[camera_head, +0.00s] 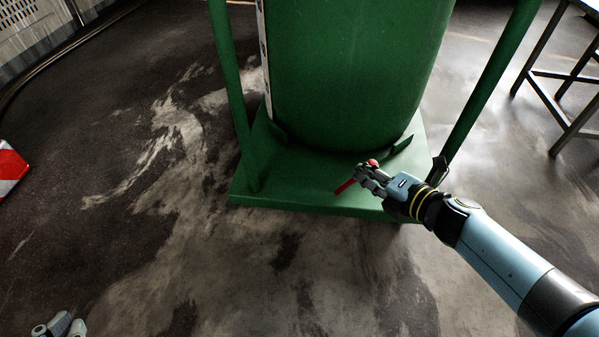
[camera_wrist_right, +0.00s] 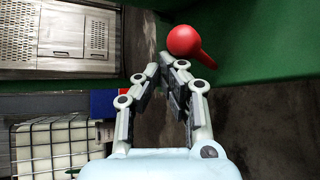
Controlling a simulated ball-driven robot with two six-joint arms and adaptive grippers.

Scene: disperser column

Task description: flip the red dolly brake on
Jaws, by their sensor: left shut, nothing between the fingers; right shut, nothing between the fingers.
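The red dolly brake (camera_head: 345,186) is a small red lever with a round red knob at the front of the green dolly base (camera_head: 300,200). My right gripper (camera_head: 362,174) is at the brake and partly covers it in the head view. In the right wrist view the red knob (camera_wrist_right: 185,40) is just beyond and slightly right of the shut fingertips (camera_wrist_right: 166,62). Nothing is between those fingers, and I cannot tell whether they touch the brake. My left gripper (camera_head: 60,326) is low at the left corner, shut and empty, far from the dolly.
A large green drum (camera_head: 345,70) stands on the dolly between green posts (camera_head: 232,90). A metal-framed table (camera_head: 560,85) stands at the right. A red and white barrier (camera_head: 10,168) is at the left edge. The floor left of the dolly is clear.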

